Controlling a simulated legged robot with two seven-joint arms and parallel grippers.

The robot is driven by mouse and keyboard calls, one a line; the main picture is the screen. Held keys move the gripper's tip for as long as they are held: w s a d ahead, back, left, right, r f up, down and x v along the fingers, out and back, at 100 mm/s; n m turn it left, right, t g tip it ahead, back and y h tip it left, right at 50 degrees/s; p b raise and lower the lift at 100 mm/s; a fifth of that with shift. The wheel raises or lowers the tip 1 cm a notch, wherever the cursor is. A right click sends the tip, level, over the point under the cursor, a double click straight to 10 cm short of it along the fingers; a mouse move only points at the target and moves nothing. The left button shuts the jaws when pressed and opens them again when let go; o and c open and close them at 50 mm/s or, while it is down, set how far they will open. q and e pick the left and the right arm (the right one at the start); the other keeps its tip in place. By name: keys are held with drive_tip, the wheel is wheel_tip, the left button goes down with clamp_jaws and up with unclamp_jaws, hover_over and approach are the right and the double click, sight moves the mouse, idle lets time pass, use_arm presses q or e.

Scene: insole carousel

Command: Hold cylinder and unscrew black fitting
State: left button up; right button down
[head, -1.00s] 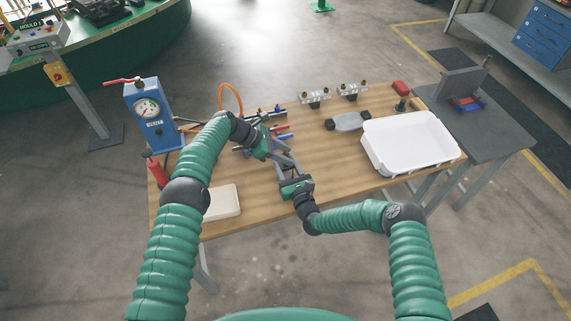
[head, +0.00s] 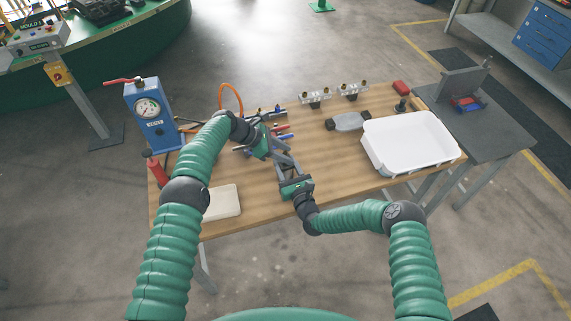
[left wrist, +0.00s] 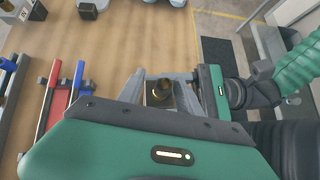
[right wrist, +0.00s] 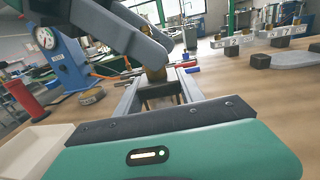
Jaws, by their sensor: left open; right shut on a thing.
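My right gripper (head: 289,172) is shut on a small brass-coloured piece above the middle of the table. The piece shows between the right fingers in the right wrist view (right wrist: 157,76). In the left wrist view the piece (left wrist: 160,92) looks dark with a brass rim. My left gripper (head: 282,157) is open, its fingers close above and around the upper end of the piece; I cannot tell whether they touch it. A grey body with black ends (head: 347,121) lies on the table to the right. The piece is mostly hidden by the grippers in the head view.
A white tray (head: 412,143) stands on the right of the wooden table (head: 262,205). A blue gauge box (head: 150,115), a red cylinder (head: 157,172) and a pale block (head: 226,201) are on the left. Red- and blue-handled tools (left wrist: 62,85) lie beside the left gripper.

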use_arm(q)
drive_tip(key=shift+r, duration=2.45)
drive_tip(key=v, duration=1.1)
drive_tip(key=shift+a+r, duration=0.2)
drive_tip(key=shift+a, duration=0.15)
drive_tip(key=d+f+n+t, duration=0.1)
drive_tip(key=d+f, duration=0.1)
drive_tip(key=f, duration=0.2)
drive_tip(key=d+f+n+t+y, duration=0.1)
drive_tip(key=d+f+n, duration=0.1)
drive_tip(key=d+f, duration=0.1)
drive_tip(key=d+f+n+t, duration=0.1)
drive_tip(key=d+f+n, duration=0.1)
drive_tip(key=f, duration=0.4)
drive_tip(key=shift+w+d+f+t, duration=0.1)
drive_tip(key=shift+w+d+t, duration=0.1)
drive_tip(key=shift+d+t, duration=0.35)
drive_tip(key=shift+d, duration=0.1)
drive_tip(key=shift+c, duration=0.4)
